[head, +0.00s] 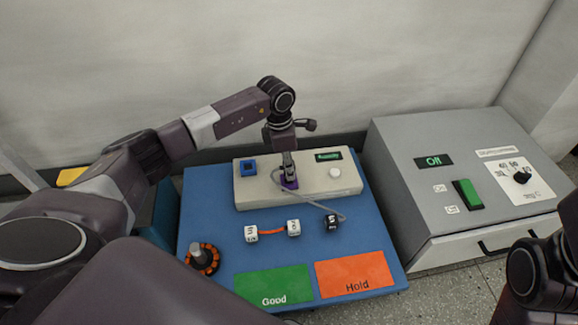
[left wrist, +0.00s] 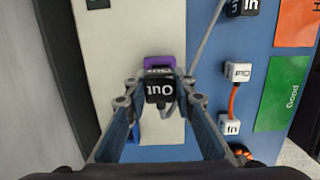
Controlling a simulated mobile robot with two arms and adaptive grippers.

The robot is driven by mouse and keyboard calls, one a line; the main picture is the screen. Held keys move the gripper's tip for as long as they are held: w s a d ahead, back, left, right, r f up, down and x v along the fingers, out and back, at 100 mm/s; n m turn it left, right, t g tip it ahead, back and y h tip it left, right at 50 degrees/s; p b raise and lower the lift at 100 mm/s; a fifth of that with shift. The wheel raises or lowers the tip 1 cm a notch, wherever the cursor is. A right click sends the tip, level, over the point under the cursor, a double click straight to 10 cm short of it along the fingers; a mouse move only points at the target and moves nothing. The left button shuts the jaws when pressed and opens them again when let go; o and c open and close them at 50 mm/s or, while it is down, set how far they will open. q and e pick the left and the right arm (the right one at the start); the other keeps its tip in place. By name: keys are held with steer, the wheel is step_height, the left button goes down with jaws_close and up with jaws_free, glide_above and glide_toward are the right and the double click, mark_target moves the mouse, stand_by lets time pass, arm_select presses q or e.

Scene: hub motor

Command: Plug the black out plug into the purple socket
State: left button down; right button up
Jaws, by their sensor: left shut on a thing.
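My left gripper (head: 288,172) points down over the cream tester box (head: 245,193). It is shut on the black Out plug (left wrist: 159,89), whose white lettering shows in the left wrist view between the fingertips (left wrist: 159,104). The purple socket (head: 289,183) is on the box right at the fingertips; in the left wrist view the socket (left wrist: 158,62) is partly covered by the plug. I cannot tell whether the plug is inside it or just above. A grey cable runs from the plug to the black In plug (head: 331,222) on the blue mat. My right gripper is not in view.
A blue socket (head: 249,168) is on the box's left. White plugs with an orange cable (head: 271,231), an orange-ringed motor (head: 203,258), a green Good card (head: 272,287) and an orange Hold card (head: 353,273) lie in front. A grey machine (head: 410,185) stands right.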

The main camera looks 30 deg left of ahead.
arm_select(q)
steer(key=shift+f, duration=0.45)
steer(key=shift+f, duration=0.1)
steer(key=shift+f, duration=0.3)
steer(key=shift+f+b, duration=0.25)
steer(key=shift+b, duration=0.05)
steer(key=shift+f, duration=0.45)
stand_by(2.8)
steer(key=c, duration=1.5)
jaws_free()
steer(key=shift+f, duration=0.1)
steer(key=shift+c, duration=0.2)
